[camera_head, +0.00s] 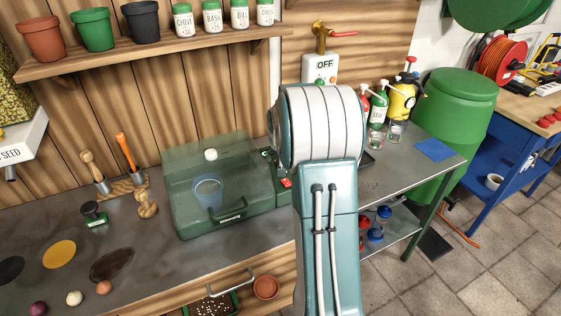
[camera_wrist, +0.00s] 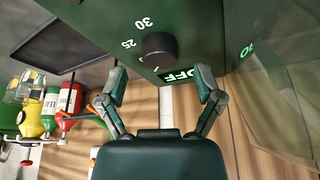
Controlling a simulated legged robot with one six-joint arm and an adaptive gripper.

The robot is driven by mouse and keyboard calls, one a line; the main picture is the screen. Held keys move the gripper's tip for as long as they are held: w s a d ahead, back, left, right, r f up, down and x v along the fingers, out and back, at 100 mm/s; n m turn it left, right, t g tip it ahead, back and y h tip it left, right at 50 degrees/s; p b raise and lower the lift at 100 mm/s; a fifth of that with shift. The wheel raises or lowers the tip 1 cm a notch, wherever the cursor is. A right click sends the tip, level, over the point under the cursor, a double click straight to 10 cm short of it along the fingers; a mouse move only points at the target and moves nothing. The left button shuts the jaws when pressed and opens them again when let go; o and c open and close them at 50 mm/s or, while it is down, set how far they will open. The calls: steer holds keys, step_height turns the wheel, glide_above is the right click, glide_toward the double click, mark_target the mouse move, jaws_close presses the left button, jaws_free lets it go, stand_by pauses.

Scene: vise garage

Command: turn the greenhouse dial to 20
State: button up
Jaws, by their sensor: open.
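The greenhouse (camera_head: 213,185) is a green box with a see-through lid, on the grey bench left of my arm. In the wrist view its dial (camera_wrist: 160,47) is a round black knob on a dark green panel (camera_wrist: 205,30). The numbers 30 and 25 show beside the knob, upside down or tilted. I cannot read the dial's setting clearly. My gripper (camera_wrist: 160,87) is open, its two fingers spread below the knob on either side, with nothing between them. In the head view my arm hides the gripper and dial.
A blue cup (camera_head: 208,192) stands inside the greenhouse. Spray bottles (camera_head: 378,105) stand at the bench's right, behind my arm. Hand tools (camera_head: 124,150) stand at the left. A shelf (camera_head: 150,55) with pots and jars hangs above. The bench's front left holds small bulbs (camera_head: 74,298).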

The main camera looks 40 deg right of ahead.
steer(key=v, duration=0.9)
steer(key=shift+a+r, duration=0.15)
steer(key=shift+r, duration=0.1)
